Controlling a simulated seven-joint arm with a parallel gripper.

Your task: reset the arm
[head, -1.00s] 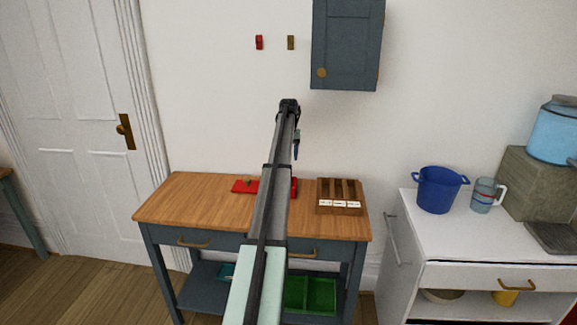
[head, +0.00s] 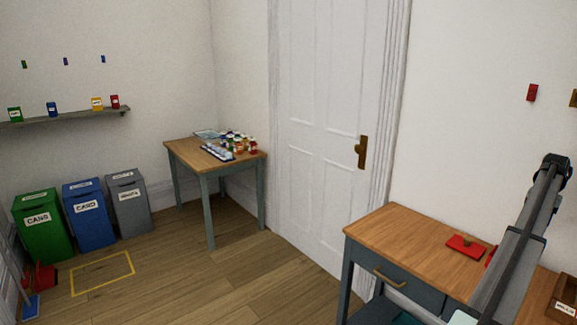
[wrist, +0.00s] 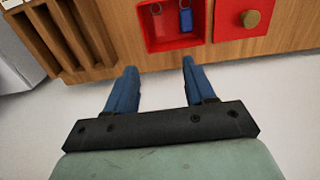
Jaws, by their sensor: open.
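My gripper (wrist: 160,70) is open in the wrist view, its two blue fingers apart with nothing between them. Ahead of it is a red box (wrist: 149,43) on the wooden table, holding a red tag (wrist: 158,22) and a blue tag (wrist: 185,20). A red lid (wrist: 237,27) with a brass knob lies beside the box. In the head view, my arm rises at the right edge and its fingers cannot be made out. The lid (head: 464,248) shows on the table (head: 400,231), and the arm hides most of the box.
A wooden rack (wrist: 61,37) stands on the table left of the box in the wrist view. In the head view are a white door (head: 322,100), a small table (head: 184,151) with bottles, and green, blue and grey bins (head: 128,208). The floor between is open.

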